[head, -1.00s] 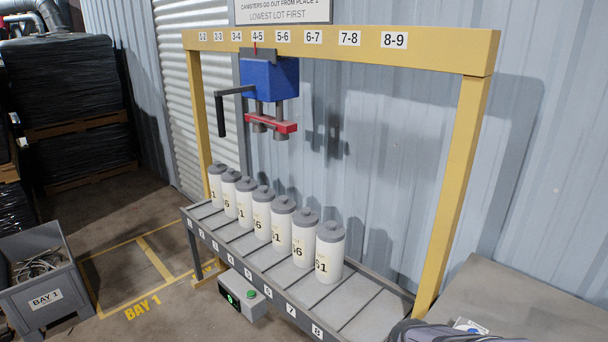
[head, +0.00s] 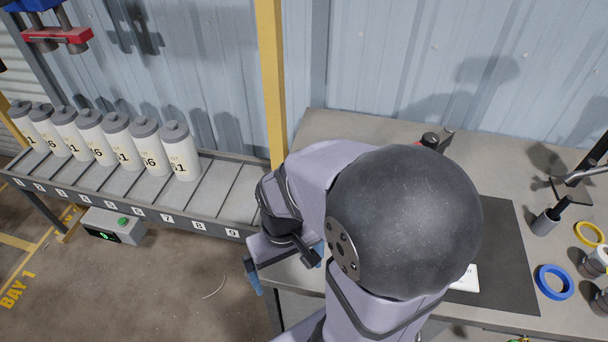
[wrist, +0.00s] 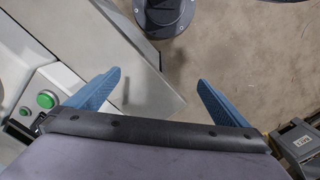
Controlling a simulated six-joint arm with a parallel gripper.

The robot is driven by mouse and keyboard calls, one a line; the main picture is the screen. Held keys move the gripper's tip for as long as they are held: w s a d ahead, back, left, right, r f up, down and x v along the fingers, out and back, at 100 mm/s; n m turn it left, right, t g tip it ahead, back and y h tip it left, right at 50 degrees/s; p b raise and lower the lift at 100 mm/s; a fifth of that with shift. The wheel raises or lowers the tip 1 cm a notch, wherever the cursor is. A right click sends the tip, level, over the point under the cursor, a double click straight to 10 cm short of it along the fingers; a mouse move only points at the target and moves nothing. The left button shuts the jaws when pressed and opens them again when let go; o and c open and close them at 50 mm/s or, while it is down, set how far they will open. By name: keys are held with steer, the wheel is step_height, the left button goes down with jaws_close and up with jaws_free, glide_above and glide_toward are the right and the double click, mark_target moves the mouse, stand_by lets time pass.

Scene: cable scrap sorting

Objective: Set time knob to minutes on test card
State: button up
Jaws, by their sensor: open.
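My gripper (head: 287,268) hangs in front of the bench's left end in the head view, beyond the bench's front edge. In the wrist view my gripper (wrist: 158,92) has its two blue fingers spread wide, with nothing between them. I cannot make out a time knob in either view. A small white item (head: 466,278) with a dark mark lies at the edge of a dark mat (head: 505,255); my arm hides part of it, and I cannot tell whether it is the test card.
The bench (head: 350,125) also holds a blue tape roll (head: 555,282), a yellow ring (head: 589,234) and a grey cup (head: 545,222). White canisters (head: 180,152) stand on the rack at left. A green button (wrist: 46,99) shows in the wrist view.

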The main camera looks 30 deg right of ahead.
steer(key=w+d+r+m+p, duration=0.45)
steer(key=d+r+p, duration=0.55)
steer(key=r+p, duration=0.45)
steer(key=w+d+r+m, duration=0.1)
steer(key=w+d+r, duration=0.2)
steer(key=w, duration=0.2)
steer(key=w+d+r+m, duration=0.1)
steer(key=w+d+r, duration=0.1)
steer(key=w+d, duration=0.3)
step_height(320, 180, down, 10)
steer(key=a+m+b, duration=0.1)
steer(key=a+b, duration=0.1)
steer(key=b, duration=0.6)
steer(key=shift+s, duration=0.3)
steer(key=shift+r+m, duration=0.1)
steer(key=shift+m, duration=0.15)
step_height(320, 180, up, 10)
steer(key=p, duration=0.8)
